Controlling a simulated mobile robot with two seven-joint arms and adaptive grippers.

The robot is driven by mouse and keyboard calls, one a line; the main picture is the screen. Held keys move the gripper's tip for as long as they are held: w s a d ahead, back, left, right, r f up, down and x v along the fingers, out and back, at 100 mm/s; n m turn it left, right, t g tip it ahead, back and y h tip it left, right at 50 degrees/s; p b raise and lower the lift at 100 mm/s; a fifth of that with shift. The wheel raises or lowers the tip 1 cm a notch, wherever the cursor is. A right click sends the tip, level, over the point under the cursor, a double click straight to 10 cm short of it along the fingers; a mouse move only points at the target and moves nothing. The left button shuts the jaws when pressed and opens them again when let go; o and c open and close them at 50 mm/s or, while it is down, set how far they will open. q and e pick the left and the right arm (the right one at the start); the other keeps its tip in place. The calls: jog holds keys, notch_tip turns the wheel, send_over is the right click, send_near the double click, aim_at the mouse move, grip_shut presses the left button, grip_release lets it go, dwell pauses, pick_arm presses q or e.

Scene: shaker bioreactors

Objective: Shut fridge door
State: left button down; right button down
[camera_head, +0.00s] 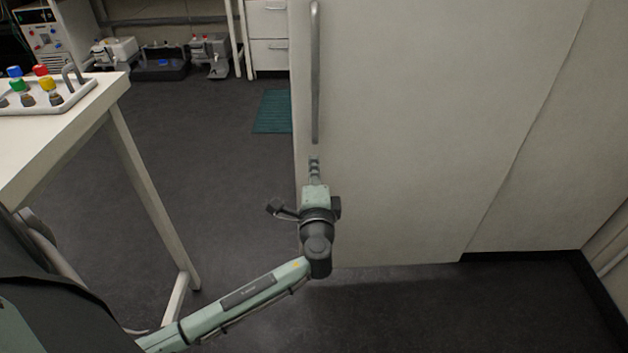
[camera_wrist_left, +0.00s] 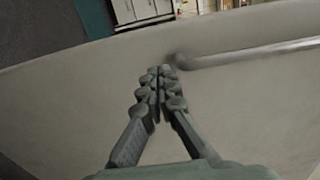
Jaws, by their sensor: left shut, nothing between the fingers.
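The fridge door (camera_head: 400,130) is a large pale panel that fills the right half of the head view. It appears to stand at an angle to the pale surface on its right, so it looks ajar. A grey vertical bar handle (camera_head: 315,75) runs near its left edge. My left gripper (camera_head: 314,160) is shut and empty, just below the handle's lower end and in front of the door. In the left wrist view the closed fingers (camera_wrist_left: 160,72) lie over the door face (camera_wrist_left: 70,110), beside the handle's end (camera_wrist_left: 178,60). Contact cannot be told. My right gripper is not in view.
A white table (camera_head: 60,125) at the left carries a tray (camera_head: 90,92) with coloured-cap bottles. A teal mat (camera_head: 272,111) lies behind the door's left edge. White drawers (camera_head: 268,40) and lab devices stand at the back. The dark floor between table and door is clear.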

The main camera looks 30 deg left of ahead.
aim_at(313, 152)
pick_arm(q)
jog(key=x, duration=0.5)
jog(key=shift+w+a, duration=0.1)
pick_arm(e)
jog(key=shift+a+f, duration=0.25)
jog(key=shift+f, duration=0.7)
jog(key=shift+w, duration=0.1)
